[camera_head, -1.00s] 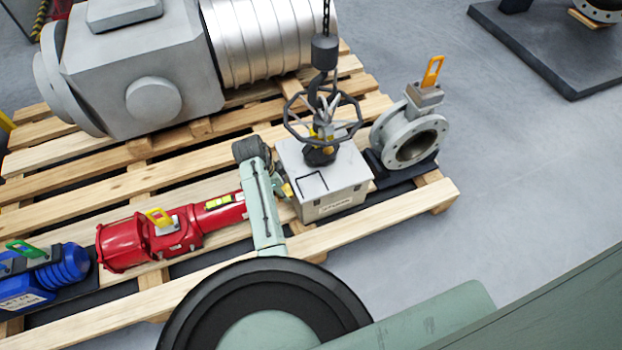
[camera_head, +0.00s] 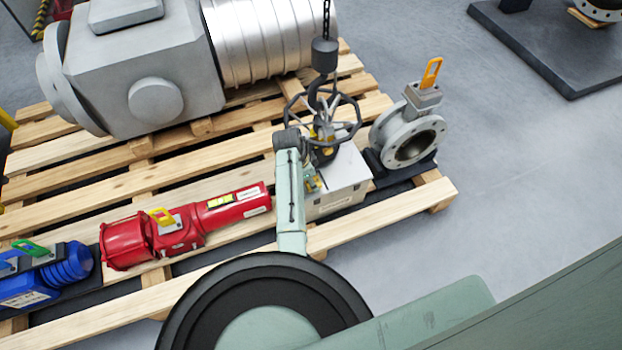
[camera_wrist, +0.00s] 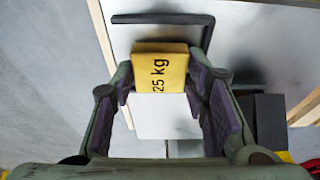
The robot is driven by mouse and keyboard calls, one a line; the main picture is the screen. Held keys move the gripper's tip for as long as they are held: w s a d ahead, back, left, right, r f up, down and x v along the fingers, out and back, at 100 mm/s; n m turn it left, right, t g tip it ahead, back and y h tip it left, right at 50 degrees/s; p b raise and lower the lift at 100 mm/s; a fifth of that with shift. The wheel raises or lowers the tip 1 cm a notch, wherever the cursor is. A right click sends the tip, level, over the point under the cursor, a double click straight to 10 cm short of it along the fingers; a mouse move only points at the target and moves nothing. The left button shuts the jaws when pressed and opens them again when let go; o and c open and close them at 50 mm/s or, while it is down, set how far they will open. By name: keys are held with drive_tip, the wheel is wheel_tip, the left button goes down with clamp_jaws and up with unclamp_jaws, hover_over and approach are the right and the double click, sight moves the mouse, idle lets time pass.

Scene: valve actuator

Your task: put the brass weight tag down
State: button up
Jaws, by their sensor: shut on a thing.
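The brass weight tag (camera_wrist: 160,72) is a yellow block marked "25 kg". My gripper (camera_wrist: 161,80) is shut on it, with one purple-padded finger at each side. Beyond the tag in the wrist view is a pale flat top with a dark raised edging (camera_wrist: 160,18). It appears to be the top of the grey box (camera_head: 348,178) on the pallet. Whether the tag touches this top I cannot tell. In the head view my arm covers the left part of the box, and little of the gripper (camera_head: 313,182) shows.
The pallet (camera_head: 400,214) has bare slats in front.

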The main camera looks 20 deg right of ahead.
drive_tip(key=shift+f, duration=0.2)
drive_tip(key=o, duration=1.2)
drive_tip(key=shift+r, duration=0.15)
drive_tip(key=shift+r, duration=0.2)
drive_tip(key=a+b, duration=0.2)
drive_tip(key=a, duration=1)
drive_tip(key=shift+s+a+r+b, duration=0.15)
drive_tip(key=shift+r+b, duration=0.2)
drive_tip(key=shift+r, duration=0.05)
